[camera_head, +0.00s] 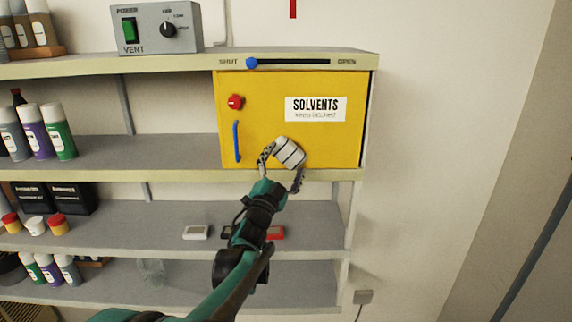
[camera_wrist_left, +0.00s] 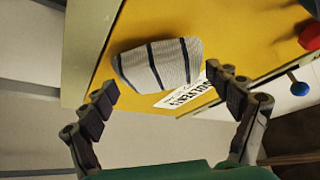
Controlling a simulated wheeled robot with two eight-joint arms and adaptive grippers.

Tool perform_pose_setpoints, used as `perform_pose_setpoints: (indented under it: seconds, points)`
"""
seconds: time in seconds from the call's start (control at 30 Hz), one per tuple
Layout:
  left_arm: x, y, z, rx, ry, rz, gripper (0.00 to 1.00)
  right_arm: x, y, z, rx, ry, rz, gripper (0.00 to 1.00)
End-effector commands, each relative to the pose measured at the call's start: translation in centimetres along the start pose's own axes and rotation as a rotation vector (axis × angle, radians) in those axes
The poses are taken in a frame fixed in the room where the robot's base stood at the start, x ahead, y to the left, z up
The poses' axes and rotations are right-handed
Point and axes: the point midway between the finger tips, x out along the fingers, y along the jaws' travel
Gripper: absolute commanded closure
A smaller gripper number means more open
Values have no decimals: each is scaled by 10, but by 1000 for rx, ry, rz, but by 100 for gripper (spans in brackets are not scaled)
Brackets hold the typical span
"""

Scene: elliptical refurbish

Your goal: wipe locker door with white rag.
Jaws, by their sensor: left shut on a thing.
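The yellow locker door (camera_head: 270,110) is closed on the shelf unit, with a "SOLVENTS" label (camera_head: 316,108), a red knob (camera_head: 236,102) and a blue handle (camera_head: 237,142). My left gripper (camera_head: 281,168) is in front of the door's lower middle, below the label. It is shut on the white rag (camera_head: 290,152), a grey-white pad with dark stripes. In the left wrist view the rag (camera_wrist_left: 160,62) lies between the fingertips, in front of the yellow door (camera_wrist_left: 235,30) and partly over the label. I cannot tell whether it touches the door. My right gripper is not in view.
A blue slider (camera_head: 252,64) marked SHUT and OPEN is above the door, at the SHUT end. A grey vent box (camera_head: 157,28) stands on the top shelf. Spray cans (camera_head: 58,135) and small jars fill the shelves at left. The wall at right is clear.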

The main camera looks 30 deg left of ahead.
Motion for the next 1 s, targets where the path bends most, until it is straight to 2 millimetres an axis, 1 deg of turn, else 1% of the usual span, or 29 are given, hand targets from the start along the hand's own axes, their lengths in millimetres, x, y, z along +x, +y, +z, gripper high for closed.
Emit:
perform_pose_setpoints:
  seconds: [0.53, 1.0]
  points:
    - [1, 0, 0, 0, 0, 0, 34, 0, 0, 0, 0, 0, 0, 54]
    - [9, 0, 5, 0, 0, 0, 34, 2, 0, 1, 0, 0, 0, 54]
